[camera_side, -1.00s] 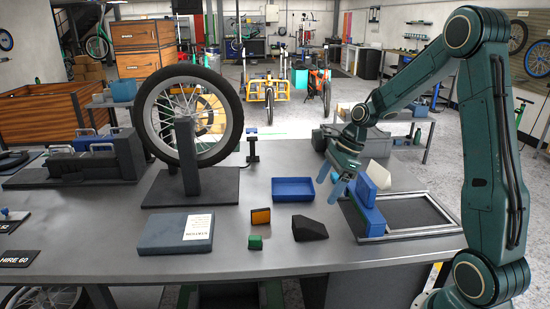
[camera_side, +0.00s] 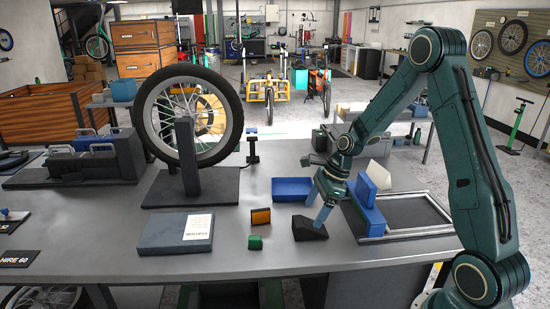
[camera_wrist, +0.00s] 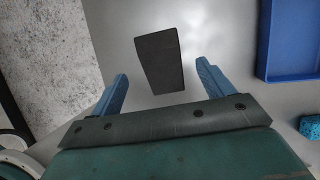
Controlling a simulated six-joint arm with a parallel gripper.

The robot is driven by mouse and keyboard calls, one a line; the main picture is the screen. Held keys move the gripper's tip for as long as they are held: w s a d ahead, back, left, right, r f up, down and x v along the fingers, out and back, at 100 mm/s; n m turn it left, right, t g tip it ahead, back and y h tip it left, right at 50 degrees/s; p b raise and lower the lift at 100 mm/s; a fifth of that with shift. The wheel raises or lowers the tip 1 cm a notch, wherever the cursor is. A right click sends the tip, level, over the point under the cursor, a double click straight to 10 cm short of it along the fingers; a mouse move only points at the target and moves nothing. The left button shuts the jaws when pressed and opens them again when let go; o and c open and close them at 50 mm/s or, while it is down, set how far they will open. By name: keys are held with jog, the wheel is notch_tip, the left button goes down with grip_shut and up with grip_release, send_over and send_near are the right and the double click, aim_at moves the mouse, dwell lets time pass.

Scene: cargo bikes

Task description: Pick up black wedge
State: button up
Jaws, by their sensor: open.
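The black wedge (camera_side: 308,229) lies on the grey table, right of the small orange block and the green block. It also shows in the wrist view (camera_wrist: 160,60), just beyond my fingertips and roughly between their lines. I cannot tell the exact height of the fingertips above the wedge.
A blue tray (camera_side: 290,189) sits behind the wedge. An orange block (camera_side: 261,216) and a green block (camera_side: 256,242) stand to its left. Blue blocks (camera_side: 366,203) and a metal frame (camera_side: 425,231) are to the right. A blue-grey box (camera_side: 165,234) lies farther left.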

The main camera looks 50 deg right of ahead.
aim_at(307, 223)
jog(key=shift+w+a+f, duration=0.1)
jog(key=shift+a+f, duration=0.05)
jog(key=shift+f, duration=0.2)
jog(key=shift+f, duration=0.1)
jog(key=shift+x, duration=2.5)
jog(key=shift+w, duration=0.1)
jog(key=c, duration=1.2)
notch_tip(307, 223, up, 20)
jog(key=shift+r, duration=0.1)
